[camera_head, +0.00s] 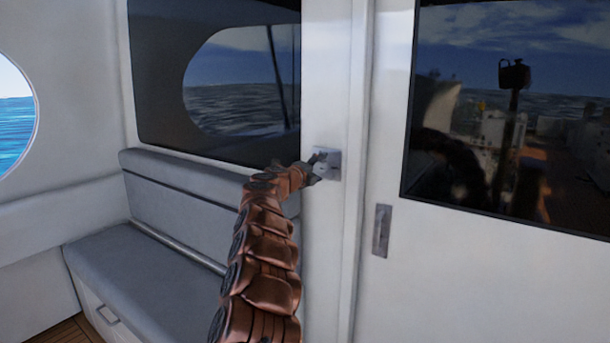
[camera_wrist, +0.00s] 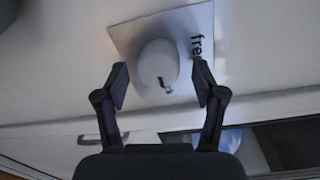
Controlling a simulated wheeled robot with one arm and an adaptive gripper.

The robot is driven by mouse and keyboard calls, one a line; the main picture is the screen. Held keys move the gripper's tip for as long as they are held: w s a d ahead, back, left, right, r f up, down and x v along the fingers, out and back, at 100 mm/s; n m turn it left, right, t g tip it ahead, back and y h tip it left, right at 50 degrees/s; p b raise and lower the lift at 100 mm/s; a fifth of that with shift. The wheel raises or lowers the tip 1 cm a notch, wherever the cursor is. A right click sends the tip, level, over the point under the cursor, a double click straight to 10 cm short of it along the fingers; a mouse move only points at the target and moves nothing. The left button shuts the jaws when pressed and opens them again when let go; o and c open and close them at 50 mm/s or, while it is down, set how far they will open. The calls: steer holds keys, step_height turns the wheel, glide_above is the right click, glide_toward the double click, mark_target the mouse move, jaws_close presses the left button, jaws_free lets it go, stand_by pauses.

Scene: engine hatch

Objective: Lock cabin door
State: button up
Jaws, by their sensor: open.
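The white cabin door (camera_head: 480,270) is at the right in the head view, with a dark window and a recessed grey handle (camera_head: 382,230). It looks closed against the white post. A square lock plate (camera_head: 331,165) is on the post, partly hidden by my gripper (camera_head: 316,170). In the wrist view a round white knob (camera_wrist: 158,62) stands on the plate (camera_wrist: 124,36), which bears dark letters starting "fre". My gripper (camera_wrist: 160,82) is open there, one finger on each side of the knob's lower part. I cannot tell whether they touch it.
A grey cushioned bench (camera_head: 150,265) runs along the wall left of my arm. A dark window (camera_head: 225,75) is above it, and a round porthole (camera_head: 14,110) is at the far left. Another recessed handle shows at the wrist view's lower left.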

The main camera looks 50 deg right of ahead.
mark_target(319, 169)
steer(key=shift+a, duration=1.95)
steer(key=a, duration=0.7)
steer(key=shift+s+a+r, duration=0.2)
steer(key=shift+r, duration=0.05)
